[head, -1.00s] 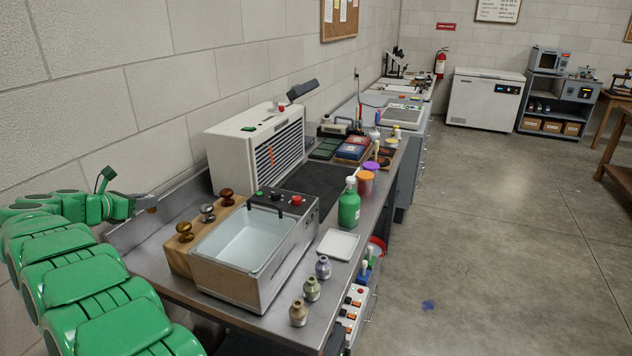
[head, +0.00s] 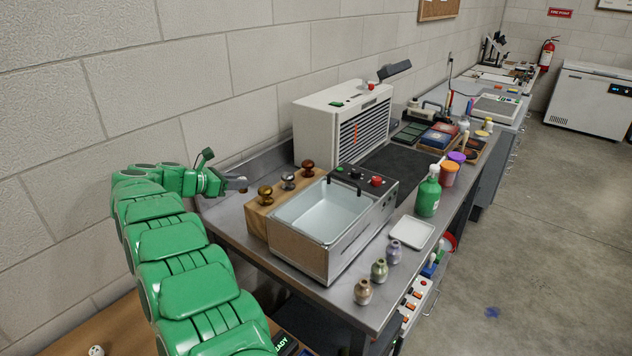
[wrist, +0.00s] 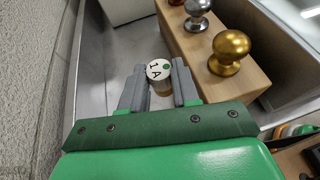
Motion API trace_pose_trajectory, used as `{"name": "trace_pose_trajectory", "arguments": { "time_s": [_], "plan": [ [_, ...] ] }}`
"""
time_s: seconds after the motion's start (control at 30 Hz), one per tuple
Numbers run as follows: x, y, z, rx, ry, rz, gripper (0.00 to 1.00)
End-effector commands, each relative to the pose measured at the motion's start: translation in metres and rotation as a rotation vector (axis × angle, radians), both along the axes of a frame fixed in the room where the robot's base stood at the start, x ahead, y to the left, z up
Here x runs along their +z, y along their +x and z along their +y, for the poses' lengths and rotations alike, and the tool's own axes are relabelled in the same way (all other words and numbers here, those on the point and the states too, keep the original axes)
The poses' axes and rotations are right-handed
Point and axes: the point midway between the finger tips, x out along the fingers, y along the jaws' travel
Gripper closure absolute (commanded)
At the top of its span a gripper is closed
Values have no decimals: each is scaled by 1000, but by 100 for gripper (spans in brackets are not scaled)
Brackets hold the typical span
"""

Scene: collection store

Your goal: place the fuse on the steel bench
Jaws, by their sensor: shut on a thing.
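The fuse (wrist: 159,72) is a short cylinder with a pale end marked "1A" and a green dot. My gripper (wrist: 158,84) is shut on it, one grey finger on each side. In the head view my gripper (head: 232,183) is at the left end of the steel bench (head: 228,218), near the back wall. The bench's bare metal strip (wrist: 122,50) shows beyond the fuse in the wrist view. I cannot tell how high the fuse is above the bench, or whether it touches it.
A wooden block (head: 259,220) with several knobs stands just right of my gripper. Beyond it are a water bath (head: 318,262) and a white vented unit (head: 318,131). Small bottles (head: 363,292), a tray (head: 411,231) and a green bottle (head: 428,195) line the front.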

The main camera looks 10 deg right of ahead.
Motion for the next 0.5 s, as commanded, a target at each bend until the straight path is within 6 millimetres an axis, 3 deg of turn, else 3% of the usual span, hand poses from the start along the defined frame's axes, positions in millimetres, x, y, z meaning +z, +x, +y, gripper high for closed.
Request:
{"name": "trace_pose_trajectory", "arguments": {
  "time_s": [0.17,0.5],
  "plan": [
    [-7,0,1,1,0,0,99],
    [-58,0,1,3,-3,3,99]
  ]
}}
